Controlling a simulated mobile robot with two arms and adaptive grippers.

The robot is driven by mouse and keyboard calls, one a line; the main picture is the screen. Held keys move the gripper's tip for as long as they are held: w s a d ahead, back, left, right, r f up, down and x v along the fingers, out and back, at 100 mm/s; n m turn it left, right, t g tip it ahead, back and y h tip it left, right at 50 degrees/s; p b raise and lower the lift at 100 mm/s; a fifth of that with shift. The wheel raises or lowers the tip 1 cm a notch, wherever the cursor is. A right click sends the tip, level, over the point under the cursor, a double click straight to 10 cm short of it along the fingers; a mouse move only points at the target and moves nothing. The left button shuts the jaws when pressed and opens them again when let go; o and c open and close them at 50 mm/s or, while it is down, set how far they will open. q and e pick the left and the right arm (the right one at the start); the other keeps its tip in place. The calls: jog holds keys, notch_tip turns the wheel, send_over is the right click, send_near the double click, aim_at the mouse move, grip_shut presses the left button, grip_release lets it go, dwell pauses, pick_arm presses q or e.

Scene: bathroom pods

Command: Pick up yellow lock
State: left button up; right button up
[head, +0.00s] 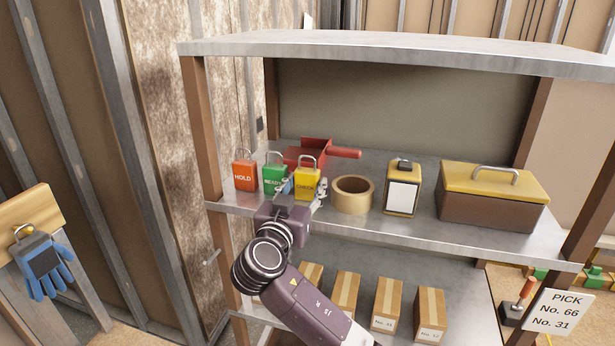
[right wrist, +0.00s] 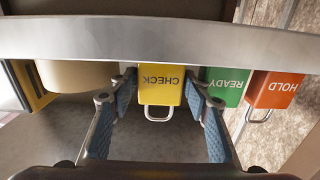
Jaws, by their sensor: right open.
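The yellow lock (head: 308,184), marked CHECK, stands upright near the front edge of the middle shelf, with its shackle up. My right gripper (head: 302,188) is at the shelf edge in front of it. In the right wrist view the yellow lock (right wrist: 161,86) appears upside down between the open fingers of my right gripper (right wrist: 163,90), with a gap at each side. Blue pads line the fingers. My left gripper is not in view.
A green READY lock (head: 274,180) and an orange HOLD lock (head: 245,175) stand close on the left. A tape roll (head: 352,192) is on the right, a red dustpan-like tool (head: 315,152) behind. The upper shelf (head: 400,48) hangs above.

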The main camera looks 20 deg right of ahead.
jog(key=c, duration=0.8)
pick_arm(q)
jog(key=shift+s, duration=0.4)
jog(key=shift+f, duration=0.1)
pick_arm(e)
jog(key=shift+r, duration=0.1)
